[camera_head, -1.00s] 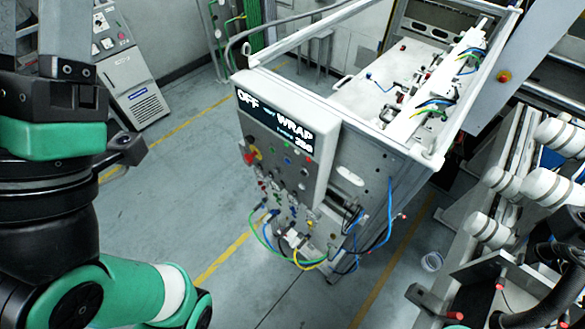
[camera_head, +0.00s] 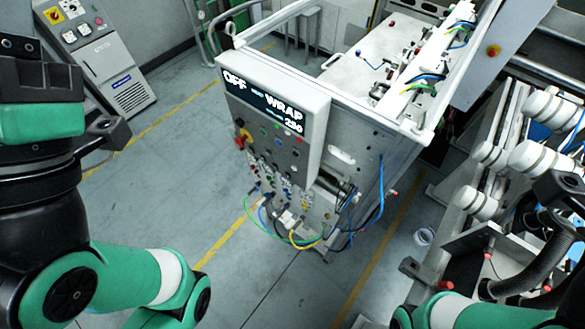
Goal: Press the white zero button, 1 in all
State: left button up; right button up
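The control panel (camera_head: 262,152) stands upright on the front of a grey metal cabinet, near the middle of the view. Its dark display (camera_head: 262,97) shows "OFF", "WRAP" and a number that looks like 250. Small round buttons sit below the display, including a blue one (camera_head: 277,141); the white zero button is too small to pick out. My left arm fills the left side and my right arm shows at the lower right. No fingertips of either gripper can be made out, and neither arm touches the panel.
Green, blue and yellow cables (camera_head: 292,240) hang below the panel. White rollers (camera_head: 488,156) stand at the right. A grey cabinet (camera_head: 108,62) stands at the back left. The floor (camera_head: 190,155) between my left arm and the panel is clear.

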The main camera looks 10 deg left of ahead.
pick_arm(q)
grip_shut()
dwell(1.3)
